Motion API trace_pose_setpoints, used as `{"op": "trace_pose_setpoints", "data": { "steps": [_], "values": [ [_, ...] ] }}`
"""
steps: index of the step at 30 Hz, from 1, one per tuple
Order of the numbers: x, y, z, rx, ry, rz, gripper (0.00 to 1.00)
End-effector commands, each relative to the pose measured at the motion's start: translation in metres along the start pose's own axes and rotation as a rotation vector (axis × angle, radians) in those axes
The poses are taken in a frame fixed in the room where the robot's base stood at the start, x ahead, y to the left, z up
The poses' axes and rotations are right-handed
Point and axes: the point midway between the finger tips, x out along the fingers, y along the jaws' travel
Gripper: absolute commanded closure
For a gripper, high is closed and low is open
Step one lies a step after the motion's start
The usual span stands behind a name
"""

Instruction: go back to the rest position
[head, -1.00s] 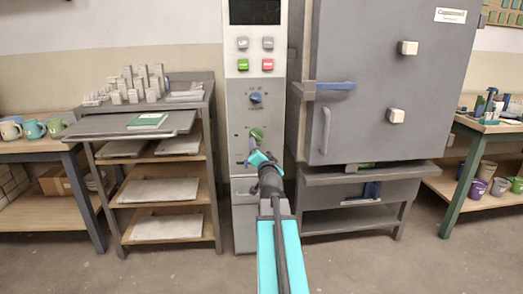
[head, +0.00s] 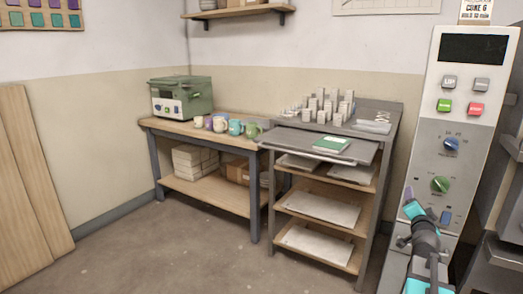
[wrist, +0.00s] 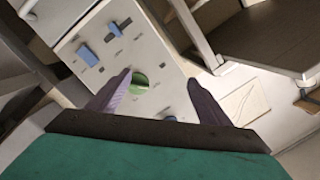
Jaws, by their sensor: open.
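My gripper (head: 413,208) shows at the lower right of the head view, in front of the grey control panel (head: 455,160). In the wrist view its two purple fingers (wrist: 158,90) are spread apart with nothing held between them. Beyond them on the panel is the green knob (wrist: 138,83), which appears between the fingers in that view. In the head view the green knob (head: 440,184) shows just above the gripper. I cannot tell whether a finger touches the panel.
A shelf rack (head: 330,243) with boards and small grey blocks stands left of the panel. Further left is a table (head: 180,128) with mugs (head: 235,127) and a green box-shaped device (head: 180,96). The floor (head: 170,255) in front is clear.

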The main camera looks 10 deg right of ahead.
Motion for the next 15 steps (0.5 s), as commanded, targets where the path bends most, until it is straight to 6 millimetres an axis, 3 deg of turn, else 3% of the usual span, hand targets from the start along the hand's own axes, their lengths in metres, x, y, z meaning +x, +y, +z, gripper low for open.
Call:
{"op": "trace_pose_setpoints", "data": {
  "steps": [1, 3, 8, 15],
  "values": [
    [0.001, -0.014, 0.018, 0.0, -0.037, -0.002, 0.28],
    [0.001, -0.023, 0.047, -0.001, -0.083, -0.003, 0.28],
    [-0.006, -0.038, 0.112, -0.02, -0.183, -0.003, 0.28],
    [-0.034, -0.052, 0.211, -0.076, -0.362, 0.007, 0.28]
  ]
}}
